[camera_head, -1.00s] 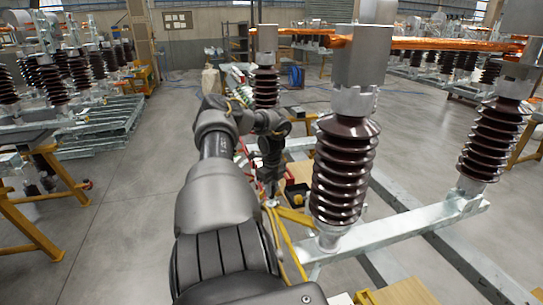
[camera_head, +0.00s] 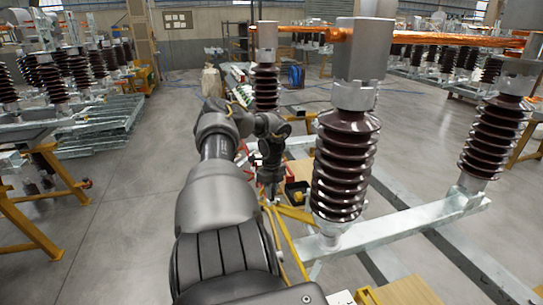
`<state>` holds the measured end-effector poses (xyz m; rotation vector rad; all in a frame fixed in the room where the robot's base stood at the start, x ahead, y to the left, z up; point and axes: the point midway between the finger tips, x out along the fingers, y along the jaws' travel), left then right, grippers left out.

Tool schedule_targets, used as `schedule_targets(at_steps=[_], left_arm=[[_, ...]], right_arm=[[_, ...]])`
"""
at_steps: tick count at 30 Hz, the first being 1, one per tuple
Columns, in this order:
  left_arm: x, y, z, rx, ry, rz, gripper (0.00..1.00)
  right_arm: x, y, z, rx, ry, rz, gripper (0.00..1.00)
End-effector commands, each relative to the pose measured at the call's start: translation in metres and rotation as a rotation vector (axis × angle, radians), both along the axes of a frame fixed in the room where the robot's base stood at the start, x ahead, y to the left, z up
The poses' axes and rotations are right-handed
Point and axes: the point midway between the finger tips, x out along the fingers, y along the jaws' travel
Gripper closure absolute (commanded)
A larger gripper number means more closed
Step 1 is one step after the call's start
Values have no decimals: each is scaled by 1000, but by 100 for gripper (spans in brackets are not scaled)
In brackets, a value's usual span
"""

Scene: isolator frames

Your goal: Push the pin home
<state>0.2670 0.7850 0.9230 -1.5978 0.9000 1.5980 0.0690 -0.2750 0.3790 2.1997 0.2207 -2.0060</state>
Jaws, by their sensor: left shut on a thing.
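My left arm reaches forward from the bottom of the head view. Its gripper (camera_head: 270,188) points down beside the yellow frame, left of the nearest brown ribbed insulator (camera_head: 345,165). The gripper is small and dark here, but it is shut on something. What it holds is too small to make out, and I cannot pick out a pin or its hole. My right gripper is not in view.
A galvanised steel beam (camera_head: 405,222) carries the near insulator and another one (camera_head: 497,135) at the right. A copper bar (camera_head: 435,41) runs behind the near insulator's metal head. Yellow bars (camera_head: 290,240) stand close to my arm. Grey floor (camera_head: 115,215) is clear at the left.

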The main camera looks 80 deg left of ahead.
Motion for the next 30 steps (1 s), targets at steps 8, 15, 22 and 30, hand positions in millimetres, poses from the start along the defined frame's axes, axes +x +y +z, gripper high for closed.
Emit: schedule_targets(at_steps=[8,15,22,30], left_arm=[[0,-1,-1,-2,1,-1,75],[0,-1,-1,-1,0,0,55],[0,0,2,0,0,-1,55],[0,1,43,4,-1,0,55]], right_arm=[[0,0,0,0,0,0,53],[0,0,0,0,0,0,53],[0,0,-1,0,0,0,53],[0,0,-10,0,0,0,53]])
